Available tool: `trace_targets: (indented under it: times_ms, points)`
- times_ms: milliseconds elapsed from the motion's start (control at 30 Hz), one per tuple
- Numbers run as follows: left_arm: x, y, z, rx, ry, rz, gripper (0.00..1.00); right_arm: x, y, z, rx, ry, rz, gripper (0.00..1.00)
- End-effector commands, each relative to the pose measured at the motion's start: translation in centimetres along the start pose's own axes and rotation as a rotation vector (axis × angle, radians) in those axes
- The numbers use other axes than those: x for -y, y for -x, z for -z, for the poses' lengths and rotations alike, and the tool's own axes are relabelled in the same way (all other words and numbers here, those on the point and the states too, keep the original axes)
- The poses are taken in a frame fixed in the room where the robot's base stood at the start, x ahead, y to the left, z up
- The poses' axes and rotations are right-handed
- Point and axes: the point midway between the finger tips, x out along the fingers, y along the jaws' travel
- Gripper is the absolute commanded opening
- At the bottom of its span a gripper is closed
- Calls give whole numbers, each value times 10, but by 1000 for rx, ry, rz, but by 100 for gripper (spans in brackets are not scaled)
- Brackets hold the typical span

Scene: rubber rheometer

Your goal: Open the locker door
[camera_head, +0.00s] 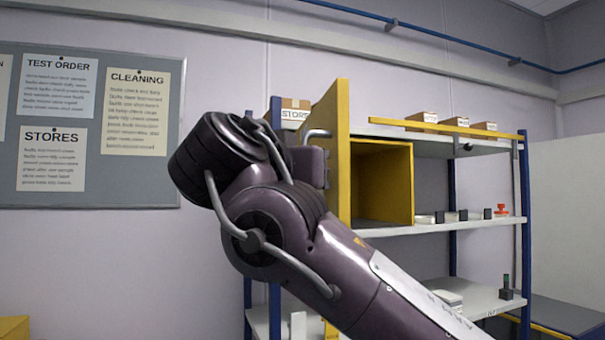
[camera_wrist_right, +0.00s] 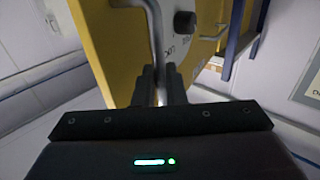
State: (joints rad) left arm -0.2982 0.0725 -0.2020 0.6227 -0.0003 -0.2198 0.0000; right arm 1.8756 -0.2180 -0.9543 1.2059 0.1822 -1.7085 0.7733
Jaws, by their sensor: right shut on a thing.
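The yellow locker door (camera_head: 338,150) stands swung out from the yellow locker (camera_head: 386,183), whose inside shows open and looks empty. In the right wrist view, the yellow door (camera_wrist_right: 105,45) fills the upper middle, with a grey bar handle (camera_wrist_right: 156,32) and a dark round knob (camera_wrist_right: 184,24) on its face. My right gripper (camera_wrist_right: 160,76) is shut on the handle, its two dark fingers around the lower part of the bar. In the head view my right arm hides the gripper and part of the door. My left gripper is in neither view.
The locker sits on a shelf rack with blue posts (camera_head: 524,185). Cartons (camera_head: 422,118) stand on its top shelf, and small items and a red part (camera_head: 501,210) lie on the middle shelf. A notice board (camera_head: 90,190) hangs on the left wall.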

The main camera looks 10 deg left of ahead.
Motion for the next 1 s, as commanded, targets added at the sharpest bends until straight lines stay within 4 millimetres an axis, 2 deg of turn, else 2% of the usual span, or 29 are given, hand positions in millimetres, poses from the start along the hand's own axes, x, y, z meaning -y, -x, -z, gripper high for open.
trace_targets:
  times_ms: [100,133,233,567,1000]
  points:
    - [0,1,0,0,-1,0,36,-2,-1,6,-8,-5,3,0]
    - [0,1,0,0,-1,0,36,-2,-1,6,-8,-6,3,12]
    - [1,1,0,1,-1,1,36,-2,0,5,-7,-5,3,25]
    - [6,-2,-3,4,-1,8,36,0,4,2,-5,-3,4,25]
    - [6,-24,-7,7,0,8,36,1,68,1,-6,-4,5,25]
